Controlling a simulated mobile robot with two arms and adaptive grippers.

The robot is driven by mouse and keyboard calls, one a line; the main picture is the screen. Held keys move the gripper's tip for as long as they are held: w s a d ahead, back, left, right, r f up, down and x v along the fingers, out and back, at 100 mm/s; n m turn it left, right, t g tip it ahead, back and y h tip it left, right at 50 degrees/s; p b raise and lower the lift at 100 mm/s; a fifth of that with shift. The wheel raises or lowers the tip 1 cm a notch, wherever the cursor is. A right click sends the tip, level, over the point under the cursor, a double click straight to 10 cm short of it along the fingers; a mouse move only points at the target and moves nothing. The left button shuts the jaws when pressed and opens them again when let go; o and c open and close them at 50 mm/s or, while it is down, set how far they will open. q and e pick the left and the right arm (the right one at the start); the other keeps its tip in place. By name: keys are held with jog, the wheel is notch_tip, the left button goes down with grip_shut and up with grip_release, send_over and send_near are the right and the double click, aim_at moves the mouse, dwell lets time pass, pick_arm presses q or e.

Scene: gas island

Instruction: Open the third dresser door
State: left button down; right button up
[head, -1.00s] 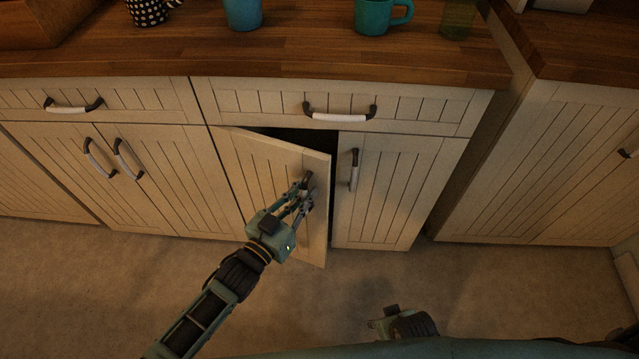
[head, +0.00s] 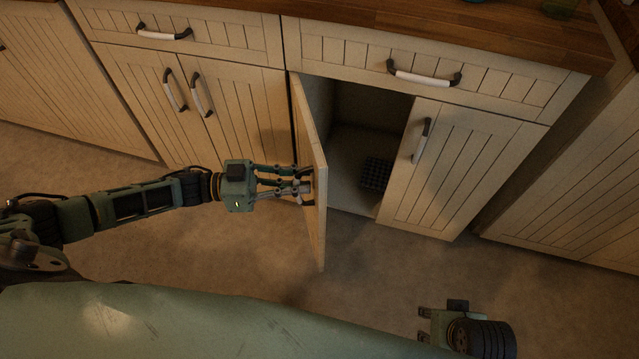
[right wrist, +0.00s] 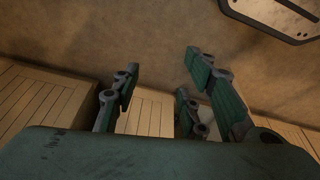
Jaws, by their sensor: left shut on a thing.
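The third dresser door (head: 313,205) is a cream slatted panel, swung well out from the cabinet front in the head view. Its inside edge and face show nearly edge-on. My left gripper (head: 298,186) is shut on the door's handle, on the outer face; the fingers mostly hide the handle. Behind the door the cabinet interior (head: 355,135) is visible. My right gripper (head: 424,325) is low at the right, away from the dresser and empty. In the right wrist view its fingers (right wrist: 160,85) are spread apart with nothing between them.
A dark grid-like item (head: 376,173) lies inside the cabinet. The neighbouring door (head: 440,165) with its handle is closed, as are the drawer (head: 430,70) above and the double doors (head: 170,105) at left. The floor (head: 340,270) in front is clear.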

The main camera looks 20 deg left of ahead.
pick_arm(q)
jog(key=s+a+m+g+b, duration=0.1)
jog(key=a+g+b, duration=0.1)
jog(key=a, duration=0.8)
jog(key=shift+s+m+h+b, duration=0.3)
jog(key=shift+s+b, duration=0.1)
jog(key=shift+b, duration=0.35)
pick_arm(e)
jog(key=v, duration=0.6)
jog(key=shift+r+t, duration=0.2)
jog(key=shift+t, duration=0.1)
jog(key=shift+d, duration=0.1)
pick_arm(q)
jog(key=c, duration=2.1)
grip_release()
jog(key=shift+a, duration=0.1)
pick_arm(e)
jog(key=shift+w, duration=0.1)
pick_arm(q)
jog(key=v, duration=1.2)
jog(key=shift+w, duration=0.15)
